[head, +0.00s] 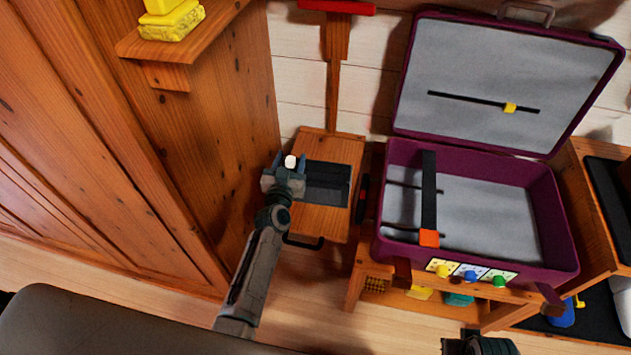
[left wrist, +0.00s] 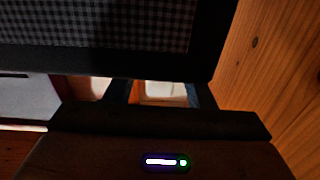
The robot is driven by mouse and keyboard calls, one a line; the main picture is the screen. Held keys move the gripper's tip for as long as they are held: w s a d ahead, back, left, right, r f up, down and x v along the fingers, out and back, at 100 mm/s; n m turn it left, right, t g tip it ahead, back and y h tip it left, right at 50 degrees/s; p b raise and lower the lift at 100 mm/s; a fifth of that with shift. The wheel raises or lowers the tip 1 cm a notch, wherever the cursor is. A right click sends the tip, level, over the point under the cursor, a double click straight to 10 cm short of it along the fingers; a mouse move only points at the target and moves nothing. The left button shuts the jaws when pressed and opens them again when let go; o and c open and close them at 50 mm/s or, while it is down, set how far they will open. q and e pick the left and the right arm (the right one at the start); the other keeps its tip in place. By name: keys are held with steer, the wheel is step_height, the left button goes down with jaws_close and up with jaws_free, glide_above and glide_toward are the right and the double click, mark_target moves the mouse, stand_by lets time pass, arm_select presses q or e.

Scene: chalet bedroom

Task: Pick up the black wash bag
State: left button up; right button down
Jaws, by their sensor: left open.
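I cannot make out the black wash bag for certain. A flat dark item (head: 328,184) lies on the small wooden stand (head: 318,222); whether it is the bag or a mat is unclear. My left gripper (head: 290,163) is open at this item's left edge, above the stand's left side. A small white thing (head: 291,161) shows between its fingers, and a pale shape (left wrist: 160,92) shows between them in the left wrist view. There a dark checked panel with a black border (left wrist: 100,25) fills the upper part. My right gripper (head: 480,346) is cut off at the bottom edge.
An open purple suitcase (head: 555,215) with grey lining and a black strap stands to the right on a wooden bench (head: 355,290). A wooden wall (head: 130,150) and a shelf (head: 190,45) with yellow items (head: 172,22) are on the left. Floor shows below the stand.

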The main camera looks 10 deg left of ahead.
arm_select(q)
steer(key=shift+c, duration=0.2)
steer(key=shift+w, duration=0.1)
jaws_close()
steer(key=shift+r, duration=0.1)
